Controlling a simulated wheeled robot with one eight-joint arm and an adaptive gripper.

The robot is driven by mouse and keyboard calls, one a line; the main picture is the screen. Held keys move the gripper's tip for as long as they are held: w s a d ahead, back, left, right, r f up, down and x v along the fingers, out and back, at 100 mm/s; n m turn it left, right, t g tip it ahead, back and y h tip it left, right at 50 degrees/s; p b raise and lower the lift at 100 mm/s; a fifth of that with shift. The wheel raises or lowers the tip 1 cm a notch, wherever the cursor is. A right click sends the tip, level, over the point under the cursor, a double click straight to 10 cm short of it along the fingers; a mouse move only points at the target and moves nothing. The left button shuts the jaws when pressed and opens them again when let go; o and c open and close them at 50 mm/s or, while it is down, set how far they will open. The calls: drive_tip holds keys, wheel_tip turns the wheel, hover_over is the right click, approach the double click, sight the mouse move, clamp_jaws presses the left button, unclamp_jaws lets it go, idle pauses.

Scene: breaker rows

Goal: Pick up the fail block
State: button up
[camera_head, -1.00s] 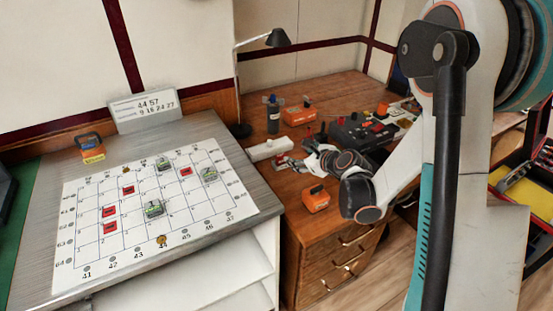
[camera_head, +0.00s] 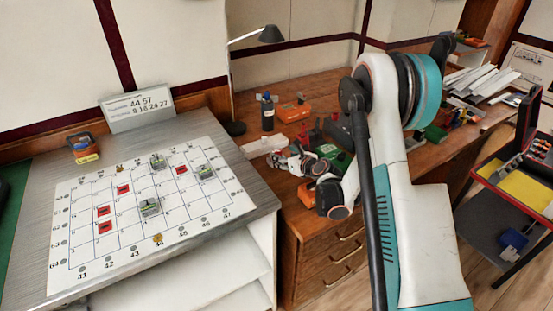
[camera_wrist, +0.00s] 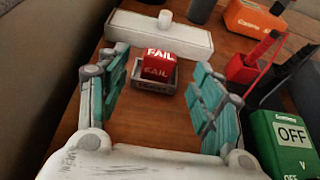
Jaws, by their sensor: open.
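The fail block (camera_wrist: 158,65) is a red block with white FAIL lettering, seen in the wrist view. It sits in a small grey holder (camera_wrist: 153,87) on the wooden desk. My gripper (camera_wrist: 158,88) is open, with one teal-padded finger to the left of the block and one to the right, both apart from it. In the head view my gripper (camera_head: 287,160) is low over the desk, and the fail block cannot be made out clearly there. Several smaller red pieces lie on the numbered grid sheet (camera_head: 130,252).
A white bar with a knob (camera_wrist: 160,34) lies just beyond the block. A red device (camera_wrist: 250,62) and a green OFF box (camera_wrist: 285,140) stand close on the right. An orange box (camera_wrist: 255,18) is behind.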

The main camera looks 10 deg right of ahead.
sight(278, 153)
drive_tip(key=shift+b+x, duration=0.85)
drive_tip(key=shift+x, duration=2.1)
drive_tip(key=shift+r, duration=0.1)
drive_tip(key=c, duration=1.2)
